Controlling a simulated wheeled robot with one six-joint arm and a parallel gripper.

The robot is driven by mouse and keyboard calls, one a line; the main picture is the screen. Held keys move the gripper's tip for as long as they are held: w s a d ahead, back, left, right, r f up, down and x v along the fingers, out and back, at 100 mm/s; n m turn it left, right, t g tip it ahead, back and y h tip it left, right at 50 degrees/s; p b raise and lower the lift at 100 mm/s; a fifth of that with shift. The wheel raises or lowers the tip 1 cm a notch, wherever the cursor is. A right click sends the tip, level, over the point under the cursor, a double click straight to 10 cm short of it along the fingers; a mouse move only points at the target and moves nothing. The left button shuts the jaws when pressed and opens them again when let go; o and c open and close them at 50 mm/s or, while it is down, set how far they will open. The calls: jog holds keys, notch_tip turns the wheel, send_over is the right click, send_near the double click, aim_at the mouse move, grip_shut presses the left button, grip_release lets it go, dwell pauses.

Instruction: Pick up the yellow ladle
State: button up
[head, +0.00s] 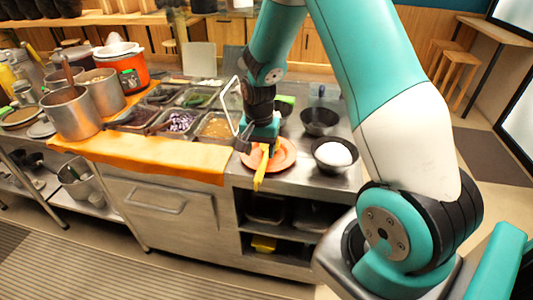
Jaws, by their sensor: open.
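A yellow ladle (260,177) shows below my gripper (262,143), with its handle end pointing toward the front edge of the counter. It lies at an orange-pink plate (287,156) on the steel counter. My gripper is open and pointed down over the plate, right at the upper part of the ladle. The fingers cover part of the ladle, and I cannot tell whether they touch it. The ladle's bowl is not clearly visible.
A black bowl with a white mound (334,155) stands right of the plate, with another dark bowl (319,121) behind it. Topping trays (180,122) lie left. Steel pots (70,114) and an orange cooker (123,68) stand farther left. An orange cloth (160,155) covers the front edge.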

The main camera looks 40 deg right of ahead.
aim_at(261, 169)
notch_tip(261, 169, down, 8)
jog(key=shift+d+f+p, duration=0.1)
jog(key=shift+p, duration=1)
grip_shut()
